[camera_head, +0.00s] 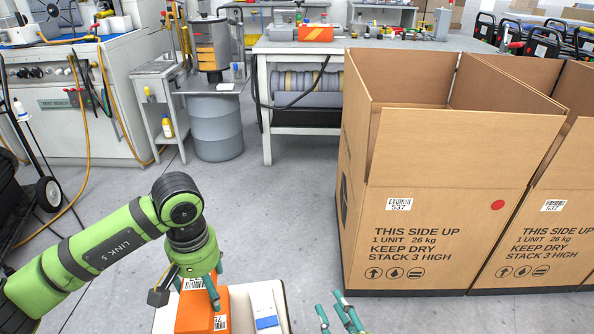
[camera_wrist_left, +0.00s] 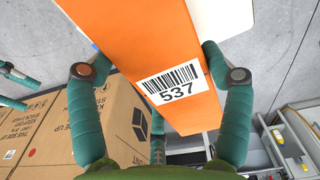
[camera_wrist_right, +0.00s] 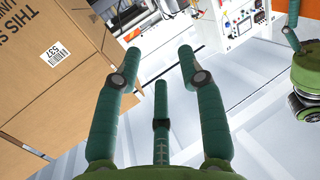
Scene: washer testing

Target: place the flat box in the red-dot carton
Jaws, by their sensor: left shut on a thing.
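The flat box is orange with a white 537 barcode label; in the head view the orange box (camera_head: 203,312) is at the bottom, over a white surface. My left gripper (camera_head: 200,285) is shut on it from above. In the left wrist view the box (camera_wrist_left: 150,45) lies between the fingers of the left gripper (camera_wrist_left: 158,85). The red-dot carton (camera_head: 440,190), large, brown and open-topped with raised flaps, stands right of centre, apart from the box. Its inside floor is hidden. My right gripper (camera_head: 340,315) is open and empty at the bottom edge; its spread fingers (camera_wrist_right: 155,70) show in the right wrist view.
A white surface (camera_head: 283,298) beside the orange box bears a white and blue item (camera_head: 265,308). A second brown carton (camera_head: 560,225) stands right against the red-dot carton. A grey drum (camera_head: 215,128) and workbench (camera_head: 300,50) are behind. Grey floor (camera_head: 270,215) between is clear.

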